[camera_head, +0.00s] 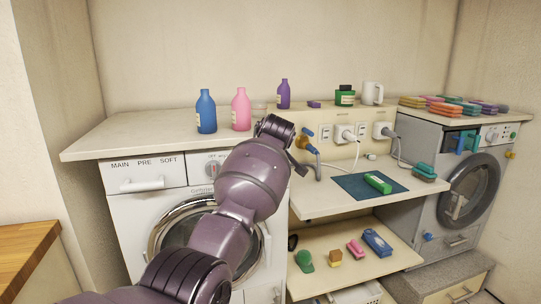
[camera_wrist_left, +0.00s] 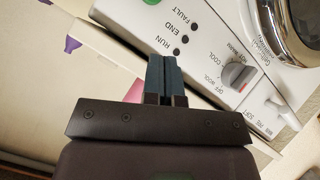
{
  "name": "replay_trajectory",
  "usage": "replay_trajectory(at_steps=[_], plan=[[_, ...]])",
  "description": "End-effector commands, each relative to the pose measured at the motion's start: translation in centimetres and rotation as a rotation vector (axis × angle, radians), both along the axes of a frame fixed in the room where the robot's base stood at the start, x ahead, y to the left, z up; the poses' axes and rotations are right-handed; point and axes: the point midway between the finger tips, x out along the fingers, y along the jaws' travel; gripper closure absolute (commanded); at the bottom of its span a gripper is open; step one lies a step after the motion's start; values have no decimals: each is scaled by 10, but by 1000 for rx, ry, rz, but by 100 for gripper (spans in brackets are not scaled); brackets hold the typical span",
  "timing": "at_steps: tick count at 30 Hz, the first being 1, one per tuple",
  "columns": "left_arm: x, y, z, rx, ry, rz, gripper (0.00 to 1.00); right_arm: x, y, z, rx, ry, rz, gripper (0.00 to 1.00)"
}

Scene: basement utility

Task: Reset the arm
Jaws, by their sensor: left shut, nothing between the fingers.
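My left arm (camera_head: 245,180) reaches in from the bottom left in the head view, in front of the left washing machine. Its gripper is mostly hidden behind the arm there. In the left wrist view my left gripper (camera_wrist_left: 163,60) shows its two dark fingers pressed together, with nothing between them. The fingers point toward a white control panel (camera_wrist_left: 215,50) with a round knob (camera_wrist_left: 237,73) and FAULT, END and RUN labels; whether they touch it I cannot tell. My right gripper is in neither view.
Blue (camera_head: 206,112), pink (camera_head: 241,110) and purple (camera_head: 283,95) bottles stand on the counter (camera_head: 110,137) above the left washer. A shelf (camera_head: 320,203) with a blue mat (camera_head: 360,188), plugs and cables lies right of the arm. A second washer (camera_head: 470,195) stands at the right.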

Motion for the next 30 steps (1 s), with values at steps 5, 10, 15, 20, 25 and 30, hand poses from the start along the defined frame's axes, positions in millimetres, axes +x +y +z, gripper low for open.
replay_trajectory(at_steps=[5,10,15,20,25,30], plan=[[-3,15,21,123,-177,-173,100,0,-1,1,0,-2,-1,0],[-19,40,12,255,-314,-279,100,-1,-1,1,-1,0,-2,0],[-45,69,-12,373,-411,-340,100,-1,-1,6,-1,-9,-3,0],[-77,95,-41,465,-471,-375,100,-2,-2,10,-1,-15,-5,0],[-116,120,-74,546,-510,-400,100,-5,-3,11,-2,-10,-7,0],[-161,144,-109,603,-525,-417,100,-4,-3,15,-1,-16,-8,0]])
